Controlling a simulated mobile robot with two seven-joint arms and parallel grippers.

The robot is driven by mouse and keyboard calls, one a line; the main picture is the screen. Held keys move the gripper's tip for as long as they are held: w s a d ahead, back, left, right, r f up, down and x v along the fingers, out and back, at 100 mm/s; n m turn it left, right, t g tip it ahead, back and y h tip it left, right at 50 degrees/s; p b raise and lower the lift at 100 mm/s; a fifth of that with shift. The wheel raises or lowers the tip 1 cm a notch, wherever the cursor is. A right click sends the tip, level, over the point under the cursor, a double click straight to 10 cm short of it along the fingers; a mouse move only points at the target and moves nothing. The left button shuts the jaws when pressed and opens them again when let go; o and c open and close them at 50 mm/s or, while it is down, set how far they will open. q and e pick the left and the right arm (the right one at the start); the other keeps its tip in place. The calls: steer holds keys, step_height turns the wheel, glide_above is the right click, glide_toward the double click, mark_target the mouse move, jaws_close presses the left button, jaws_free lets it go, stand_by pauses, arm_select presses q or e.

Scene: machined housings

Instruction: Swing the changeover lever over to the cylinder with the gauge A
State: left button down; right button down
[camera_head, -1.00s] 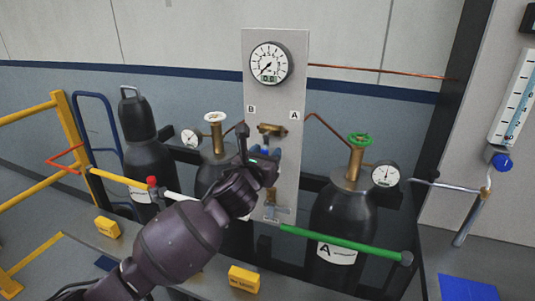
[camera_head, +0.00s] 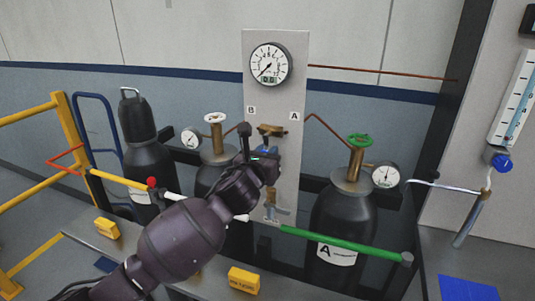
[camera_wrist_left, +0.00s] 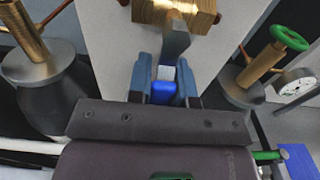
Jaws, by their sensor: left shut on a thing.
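The changeover lever (camera_wrist_left: 177,40) hangs from the brass valve (camera_head: 272,130) on the pale panel (camera_head: 290,70). Its blue end (camera_wrist_left: 163,92) is between the fingers of my left gripper (camera_wrist_left: 165,85), which is shut on it. In the head view my left gripper (camera_head: 268,165) is just below the valve and hides most of the lever. The panel is marked B on the left and A on the right. Cylinder A (camera_head: 335,215), black with a green handwheel (camera_head: 360,140) and gauge (camera_head: 386,175), stands right of the panel. My right gripper is not in view.
A second cylinder with a white handwheel (camera_head: 215,118) and gauge (camera_head: 191,138) stands left, partly behind my arm. A green bar (camera_head: 340,242) and a white-yellow bar cross in front. A large gauge (camera_head: 270,64) tops the panel.

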arm_select(q)
steer(key=n+p, duration=0.1)
steer(key=d+n+p, duration=0.1)
steer(key=n, duration=0.1)
steer(key=d+n+p, duration=0.1)
steer(key=n+p, duration=0.1)
steer(key=shift+s+r, duration=0.3)
steer(key=shift+s, duration=0.05)
steer(key=shift+d+n, duration=0.1)
steer(key=shift+n, duration=0.3)
steer(key=c, duration=1.2)
jaws_free()
steer(key=shift+o, duration=0.9)
steer(key=shift+s, duration=0.15)
